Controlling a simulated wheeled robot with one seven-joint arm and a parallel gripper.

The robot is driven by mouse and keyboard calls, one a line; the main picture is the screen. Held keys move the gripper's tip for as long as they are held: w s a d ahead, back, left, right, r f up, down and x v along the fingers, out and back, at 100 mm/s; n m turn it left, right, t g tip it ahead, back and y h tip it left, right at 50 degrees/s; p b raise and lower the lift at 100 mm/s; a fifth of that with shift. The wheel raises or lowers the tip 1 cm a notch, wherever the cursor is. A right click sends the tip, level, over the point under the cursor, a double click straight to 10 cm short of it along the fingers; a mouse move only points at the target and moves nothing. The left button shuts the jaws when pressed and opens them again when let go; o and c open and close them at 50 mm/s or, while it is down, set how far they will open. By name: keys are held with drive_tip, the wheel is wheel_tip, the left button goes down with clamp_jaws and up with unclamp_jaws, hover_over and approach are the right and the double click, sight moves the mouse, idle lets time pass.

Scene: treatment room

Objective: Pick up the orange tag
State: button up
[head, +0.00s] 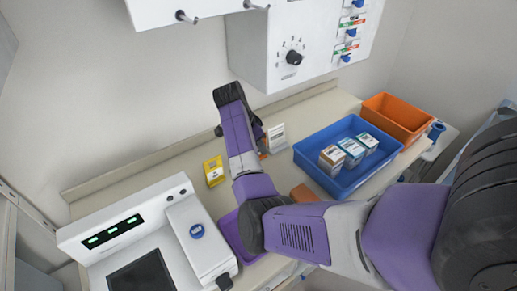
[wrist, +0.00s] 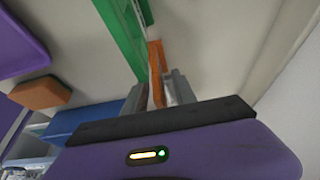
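The orange tag (wrist: 155,58) is a narrow upright strip in the middle of the wrist view, running down between the two fingers of my gripper (wrist: 158,88). I cannot see clear contact on both sides. In the head view a small bit of orange (head: 262,155) shows beside my arm, in front of a white upright box (head: 277,138). My arm hides most of the gripper there.
A green-sided item (wrist: 122,35) stands close left of the tag. A yellow box (head: 214,171), an orange-brown block (head: 303,193) and a purple tray (head: 230,236) lie nearby. A blue bin (head: 313,157) with several boxes and an orange bin (head: 402,112) are right.

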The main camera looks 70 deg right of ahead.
drive_tip(key=shift+f, duration=0.1)
drive_tip(key=shift+c, duration=0.4)
clamp_jaws()
drive_tip(key=shift+s+r+b, duration=0.1)
drive_tip(key=shift+r+b, duration=0.15)
drive_tip(key=shift+b, duration=0.15)
wheel_tip(320, 180, up, 7)
drive_tip(key=b, duration=0.2)
drive_tip(key=s+a+p, duration=0.1)
drive_tip(key=s+a, duration=0.4)
drive_tip(key=s, duration=0.3)
drive_tip(key=s+a+p, duration=0.1)
drive_tip(key=s+a, duration=0.4)
drive_tip(key=s, duration=0.4)
drive_tip(key=shift+a+f, duration=0.2)
